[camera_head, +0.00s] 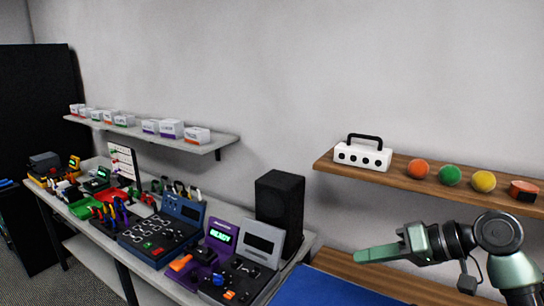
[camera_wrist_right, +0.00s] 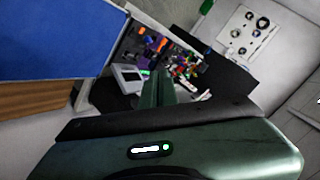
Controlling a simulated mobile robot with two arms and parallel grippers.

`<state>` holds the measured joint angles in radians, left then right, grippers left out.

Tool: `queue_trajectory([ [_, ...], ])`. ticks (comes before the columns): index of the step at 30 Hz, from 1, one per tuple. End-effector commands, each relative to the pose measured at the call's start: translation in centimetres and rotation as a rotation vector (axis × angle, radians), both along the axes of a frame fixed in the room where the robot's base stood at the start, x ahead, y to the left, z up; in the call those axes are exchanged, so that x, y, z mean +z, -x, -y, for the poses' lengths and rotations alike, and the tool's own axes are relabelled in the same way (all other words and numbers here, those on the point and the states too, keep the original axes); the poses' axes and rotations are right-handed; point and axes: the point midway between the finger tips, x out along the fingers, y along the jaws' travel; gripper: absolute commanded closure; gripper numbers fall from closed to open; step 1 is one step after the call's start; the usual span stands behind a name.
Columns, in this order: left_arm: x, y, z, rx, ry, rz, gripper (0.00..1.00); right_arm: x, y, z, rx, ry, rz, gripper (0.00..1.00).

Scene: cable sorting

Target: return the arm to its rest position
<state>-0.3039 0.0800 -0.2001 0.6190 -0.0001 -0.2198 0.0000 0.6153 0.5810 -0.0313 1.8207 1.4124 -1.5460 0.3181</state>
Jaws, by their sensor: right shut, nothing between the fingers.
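My right gripper (camera_head: 377,253) is at the lower right of the head view, its green fingers pointing left. The fingers are together with nothing between them. It is held in the air in front of the wall, below the wooden shelf and above the wooden bench. In the right wrist view the closed fingers (camera_wrist_right: 165,92) show in the middle, with a cluttered table beyond them. My right arm (camera_head: 497,235) comes in from the right, bent at the elbow. My left gripper is not in view.
A blue mat (camera_head: 330,290) lies on the wooden bench (camera_head: 440,291) below the gripper. A wooden shelf (camera_head: 400,180) above holds a white box (camera_head: 362,156) and several balls. A black speaker (camera_head: 279,205) and several devices stand on the grey table (camera_head: 100,242) at left.

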Motion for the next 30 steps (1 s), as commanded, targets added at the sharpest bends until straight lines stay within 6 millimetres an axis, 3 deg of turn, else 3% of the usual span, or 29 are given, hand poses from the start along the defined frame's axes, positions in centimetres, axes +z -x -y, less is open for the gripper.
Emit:
queue_trajectory([
  [1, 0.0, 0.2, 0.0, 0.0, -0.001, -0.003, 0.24, -4.1, 1.0, -1.0, -0.001, 0.05, -0.025, 1.0],
  [6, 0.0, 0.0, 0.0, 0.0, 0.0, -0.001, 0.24, -16.1, 5.8, -2.8, -0.03, 0.256, -0.069, 1.0],
  [9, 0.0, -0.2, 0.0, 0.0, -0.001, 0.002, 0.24, -22.0, 10.3, -3.2, -0.049, 0.382, -0.091, 1.0],
  [12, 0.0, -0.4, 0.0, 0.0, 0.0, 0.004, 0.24, -25.7, 14.6, -3.0, -0.07, 0.491, -0.11, 1.0],
  [19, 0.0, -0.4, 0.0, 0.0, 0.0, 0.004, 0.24, -29.2, 21.6, -1.7, -0.111, 0.659, -0.151, 1.0],
  [30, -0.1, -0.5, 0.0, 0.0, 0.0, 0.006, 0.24, -30.4, 29.7, 1.0, -0.161, 0.849, -0.224, 1.0],
])
